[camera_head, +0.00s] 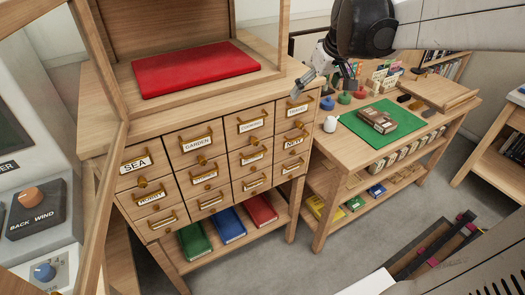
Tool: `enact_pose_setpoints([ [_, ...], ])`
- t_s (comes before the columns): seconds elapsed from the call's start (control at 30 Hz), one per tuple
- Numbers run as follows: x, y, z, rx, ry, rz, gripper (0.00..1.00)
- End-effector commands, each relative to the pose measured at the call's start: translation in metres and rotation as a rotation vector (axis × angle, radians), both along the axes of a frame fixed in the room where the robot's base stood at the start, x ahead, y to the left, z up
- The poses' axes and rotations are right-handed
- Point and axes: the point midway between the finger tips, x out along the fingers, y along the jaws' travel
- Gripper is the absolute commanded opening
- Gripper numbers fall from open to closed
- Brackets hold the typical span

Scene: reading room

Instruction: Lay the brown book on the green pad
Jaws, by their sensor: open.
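A brown book (377,120) lies flat on the green pad (401,131), near the pad's upper middle. The pad lies on the wooden table (345,153) at the right of the drawer cabinet. My gripper (303,85) is up and to the left of the book, in front of the cabinet's upper right corner in the picture. It is open, apart from the book, with nothing seen between its fingers. The gap between the fingers is too small to make out.
A white jug (331,123) and small coloured objects stand at the pad's left and back. A wooden tray (440,92) is at the table's right end. The labelled drawer cabinet (215,155) carries a red pad (195,67). Books lie on the lower shelves.

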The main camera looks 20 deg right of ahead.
Motion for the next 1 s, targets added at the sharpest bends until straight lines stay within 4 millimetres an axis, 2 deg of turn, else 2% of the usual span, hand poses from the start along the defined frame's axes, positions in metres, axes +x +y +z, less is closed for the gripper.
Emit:
enact_pose_setpoints([
  [0.03,-0.011,0.022,0.001,0.000,-0.009,0.005,0.90],
  [0.2,-0.049,0.081,-0.001,0.003,-0.044,-0.001,0.90],
  [0.5,-0.122,0.161,-0.025,0.026,-0.113,-0.002,0.90],
  [0.6,-0.144,0.178,-0.037,0.037,-0.135,-0.001,0.90],
  [0.73,-0.163,0.193,-0.049,0.051,-0.158,-0.002,0.90],
  [1.0,-0.174,0.201,-0.057,0.060,-0.172,-0.005,0.90],
])
